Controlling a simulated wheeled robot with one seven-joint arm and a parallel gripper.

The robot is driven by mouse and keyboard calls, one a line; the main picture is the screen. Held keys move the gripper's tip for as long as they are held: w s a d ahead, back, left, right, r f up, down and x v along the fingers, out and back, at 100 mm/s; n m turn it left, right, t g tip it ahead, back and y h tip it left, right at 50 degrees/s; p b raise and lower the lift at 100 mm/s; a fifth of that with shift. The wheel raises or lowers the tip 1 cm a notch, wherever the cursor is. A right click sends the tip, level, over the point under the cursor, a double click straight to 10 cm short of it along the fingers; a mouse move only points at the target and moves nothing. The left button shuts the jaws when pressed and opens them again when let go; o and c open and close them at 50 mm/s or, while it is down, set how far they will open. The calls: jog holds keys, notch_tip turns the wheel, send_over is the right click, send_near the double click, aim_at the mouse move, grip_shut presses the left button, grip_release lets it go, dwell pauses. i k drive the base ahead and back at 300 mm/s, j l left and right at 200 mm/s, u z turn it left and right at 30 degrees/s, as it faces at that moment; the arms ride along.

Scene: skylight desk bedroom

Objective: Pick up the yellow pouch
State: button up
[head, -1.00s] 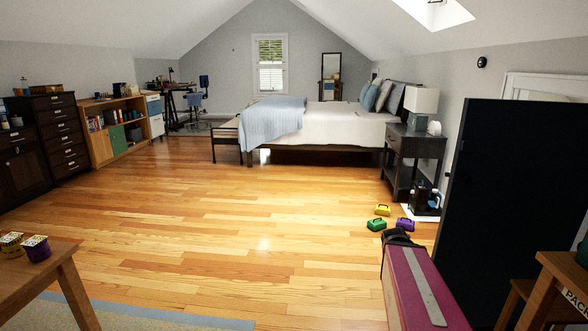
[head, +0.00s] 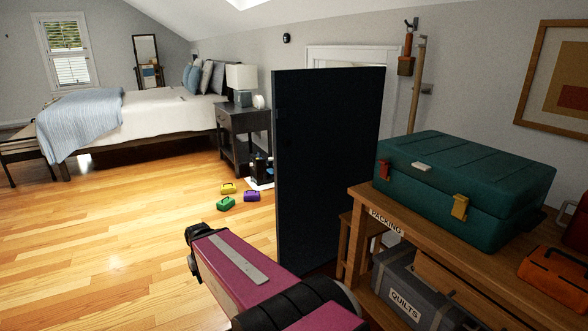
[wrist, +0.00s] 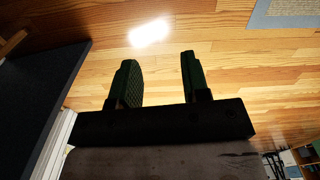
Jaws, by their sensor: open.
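A small yellow item (head: 228,188) with a dark handle-like top lies on the wood floor in the head view; it is the only yellow thing on the floor, though too small to tell surely as a pouch. A green item (head: 226,204) and a purple item (head: 251,196) of like shape lie close beside it. My magenta arm reaches out over the floor, its dark end left of these items in the picture. In the wrist view my gripper (wrist: 157,57) is open, with only bare floor between its fingers. The yellow item does not show there.
A tall dark panel (head: 325,165) stands right of the items. A nightstand (head: 242,135) stands behind them. A packing table (head: 440,245) with a teal case (head: 465,190) is at the right. The floor to the left is clear.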

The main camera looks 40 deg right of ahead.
aim_at(229, 189)
jog(key=z, duration=1.6)
jog(key=i+j, duration=0.1)
jog(key=j, duration=0.4)
jog(key=i+j, duration=0.1)
jog(key=j, duration=0.4)
jog(key=i+j, duration=0.1)
jog(key=j, duration=0.4)
jog(key=i+j, duration=0.3)
jog(key=j, duration=0.2)
jog(key=i+j+u, duration=0.1)
jog(key=i+j, duration=0.2)
jog(key=j, duration=0.25)
jog(key=i+j, duration=0.3)
jog(key=j, duration=0.2)
jog(key=i+j+u, duration=0.1)
jog(key=i+j, duration=0.2)
jog(key=j, duration=0.2)
jog(key=i+l, duration=0.1)
jog(key=i, duration=0.95)
jog(key=i+l+u, duration=0.1)
jog(key=i, duration=0.9)
